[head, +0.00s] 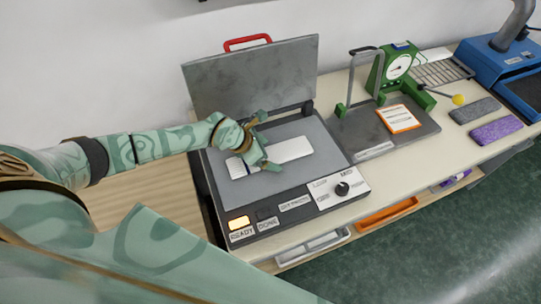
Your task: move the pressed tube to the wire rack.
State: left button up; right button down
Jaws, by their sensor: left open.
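The pressed tube is a flat white strip (290,150) lying on the grey bed of the open press (305,178). My left gripper (262,145) is open at the tube, over its left-middle part, and hides some of it. I cannot tell whether the fingers touch the tube. The wire rack (440,72) is a flat grey grille at the back right, beyond the green dial gauge. My right gripper is not in view.
The press lid (255,78) with its red handle stands raised behind the bed. Right of it are a grey stand (375,135), an orange-edged card (399,119), the green gauge (397,68), grey and purple swatches (496,130) and a blue machine (505,65).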

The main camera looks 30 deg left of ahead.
pick_arm(q)
jog(key=c, duration=1.1)
jog(key=shift+r, duration=0.2)
